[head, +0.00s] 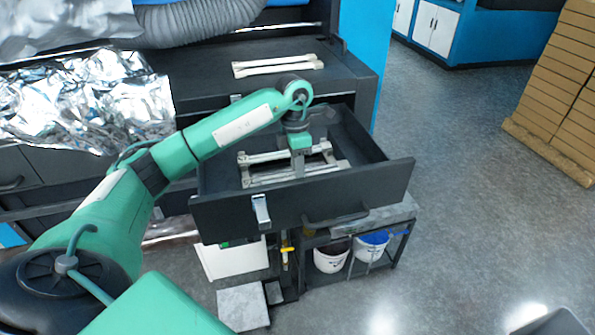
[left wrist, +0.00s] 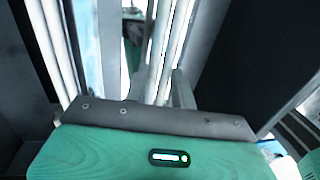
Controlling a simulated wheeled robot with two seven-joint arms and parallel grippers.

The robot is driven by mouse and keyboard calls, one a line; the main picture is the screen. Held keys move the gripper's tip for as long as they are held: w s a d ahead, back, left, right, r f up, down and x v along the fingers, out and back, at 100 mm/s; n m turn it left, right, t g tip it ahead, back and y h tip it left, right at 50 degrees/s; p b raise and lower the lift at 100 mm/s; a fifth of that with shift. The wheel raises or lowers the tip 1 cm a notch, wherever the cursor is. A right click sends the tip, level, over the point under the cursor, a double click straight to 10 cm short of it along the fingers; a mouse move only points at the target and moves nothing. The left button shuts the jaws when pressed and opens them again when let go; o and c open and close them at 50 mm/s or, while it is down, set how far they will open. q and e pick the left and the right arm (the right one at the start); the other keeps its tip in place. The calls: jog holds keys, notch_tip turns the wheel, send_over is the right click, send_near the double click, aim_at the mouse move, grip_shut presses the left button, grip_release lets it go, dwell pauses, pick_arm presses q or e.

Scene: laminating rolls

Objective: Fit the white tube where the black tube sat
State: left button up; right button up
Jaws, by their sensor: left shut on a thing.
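My left gripper (head: 298,172) reaches down into the open dark drawer (head: 365,150). Its two fingers (left wrist: 160,90) are shut on a white tube (left wrist: 161,45), which runs lengthwise away between them in the left wrist view. In the head view a pale rack (head: 247,180) with white bars lies in the drawer under the gripper. A far white bar (head: 262,158) lies parallel to the near one. The gripper hides part of the held tube, and I cannot tell whether it touches the rack. I see no black tube. My right gripper is out of view.
Another pair of pale bars (head: 278,66) lies on the dark cabinet top behind the drawer. Crumpled foil (head: 85,100) covers the left side. The drawer's front wall (head: 300,200) is close to my gripper.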

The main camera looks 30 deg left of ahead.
pick_arm(q)
notch_tip(320, 180, down, 2)
jog(key=shift+f+p, duration=0.2)
jog(key=shift+p, duration=0.2)
jog(key=shift+f, duration=0.35)
jog(key=o, duration=1)
